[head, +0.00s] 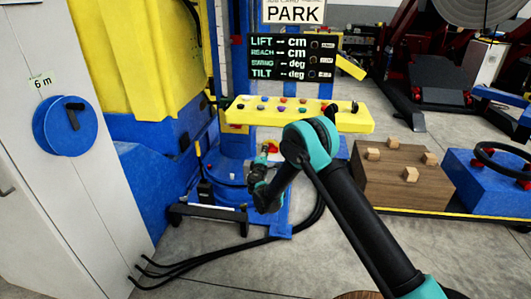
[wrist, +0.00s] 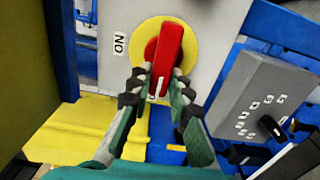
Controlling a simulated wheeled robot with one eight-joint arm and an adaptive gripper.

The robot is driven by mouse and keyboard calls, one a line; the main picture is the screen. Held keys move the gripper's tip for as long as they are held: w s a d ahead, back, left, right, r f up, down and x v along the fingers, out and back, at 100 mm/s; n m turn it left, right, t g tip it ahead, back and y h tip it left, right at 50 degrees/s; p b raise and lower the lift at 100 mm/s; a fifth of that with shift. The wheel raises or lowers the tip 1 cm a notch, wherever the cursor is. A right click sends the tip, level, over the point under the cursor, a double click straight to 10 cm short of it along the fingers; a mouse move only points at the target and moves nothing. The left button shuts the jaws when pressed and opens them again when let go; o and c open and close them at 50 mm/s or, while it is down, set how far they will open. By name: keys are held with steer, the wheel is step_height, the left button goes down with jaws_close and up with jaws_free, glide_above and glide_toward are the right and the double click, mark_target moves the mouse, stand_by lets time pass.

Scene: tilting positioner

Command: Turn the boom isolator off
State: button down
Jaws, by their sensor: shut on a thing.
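The boom isolator's red handle (wrist: 165,48) sits on a round yellow plate (wrist: 190,36) on a grey panel (wrist: 222,20) in the wrist view. The handle stands nearly upright in that picture, leaning slightly. An ON label (wrist: 120,43) is left of the plate; no OFF label is visible. My gripper (wrist: 162,84) is shut on the lower end of the handle, one finger at each side. In the head view my gripper (head: 264,165) reaches the small red handle (head: 272,148) below the yellow control bar. The arm partly hides the panel there.
A yellow control bar (head: 245,114) with several coloured knobs is just above my gripper. A grey keypad box (wrist: 255,100) is right of the handle in the wrist view. Black cables (head: 230,247) lie on the floor. A wooden box (head: 400,185) stands at the right.

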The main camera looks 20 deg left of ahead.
steer(key=shift+s, duration=0.1)
stand_by(0.3)
steer(key=c, duration=1.4)
jaws_free()
steer(key=v, duration=1.2)
